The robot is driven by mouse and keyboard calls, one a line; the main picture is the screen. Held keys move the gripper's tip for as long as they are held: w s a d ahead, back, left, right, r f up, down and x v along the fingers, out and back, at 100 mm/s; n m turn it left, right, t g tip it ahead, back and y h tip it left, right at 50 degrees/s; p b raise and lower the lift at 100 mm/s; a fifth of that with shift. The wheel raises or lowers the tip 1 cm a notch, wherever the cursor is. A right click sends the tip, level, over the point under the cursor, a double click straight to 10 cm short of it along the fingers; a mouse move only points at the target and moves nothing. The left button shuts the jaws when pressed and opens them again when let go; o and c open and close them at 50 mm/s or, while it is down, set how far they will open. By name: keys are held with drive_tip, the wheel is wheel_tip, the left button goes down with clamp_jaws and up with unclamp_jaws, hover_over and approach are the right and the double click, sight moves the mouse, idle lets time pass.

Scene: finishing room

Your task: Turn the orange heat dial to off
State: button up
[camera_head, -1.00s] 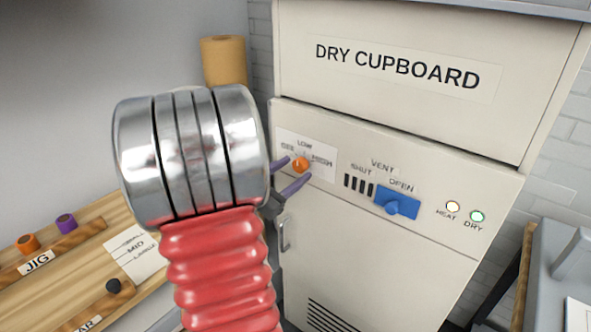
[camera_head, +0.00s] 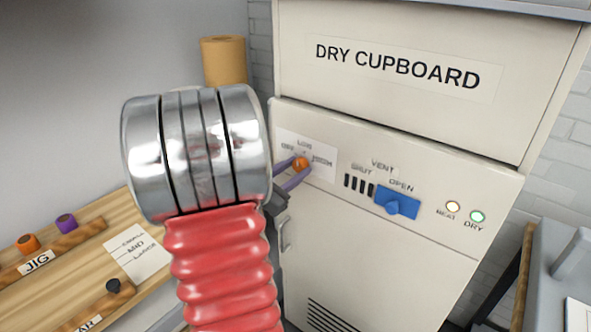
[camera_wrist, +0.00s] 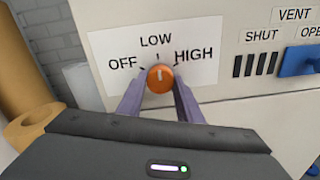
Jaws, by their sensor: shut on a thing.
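The orange heat dial (camera_head: 301,163) is on the front panel of the dry cupboard (camera_head: 400,240), on a white label marked OFF, LOW and HIGH. In the wrist view the dial (camera_wrist: 160,78) shows a pale pointer mark at its top, directed up toward LOW. My gripper (camera_head: 297,170) has its two purple fingers on either side of the dial, shut on it. In the wrist view the fingers (camera_wrist: 160,88) reach up to the dial's lower left and right sides.
A blue vent slider (camera_head: 397,203) is right of the dial, with HEAT (camera_head: 453,206) and DRY (camera_head: 477,216) lamps further right; both are lit. A wooden bench (camera_head: 60,285) with small coloured pegs stands at left. A brown paper roll (camera_head: 223,62) stands behind my arm.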

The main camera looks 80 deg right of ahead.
drive_tip(key=shift+c, duration=0.6)
drive_tip(key=shift+n, duration=0.3)
drive_tip(key=n, duration=0.5)
drive_tip(key=shift+s+f, duration=0.1)
drive_tip(key=n, duration=0.6)
drive_tip(key=shift+a+n, duration=0.1)
drive_tip(key=shift+n, duration=0.2)
drive_tip(key=o, duration=1)
drive_tip(key=shift+o, duration=0.2)
drive_tip(key=v, duration=1.3)
drive_tip(key=shift+a+f, duration=0.15)
drive_tip(key=shift+a, duration=0.2)
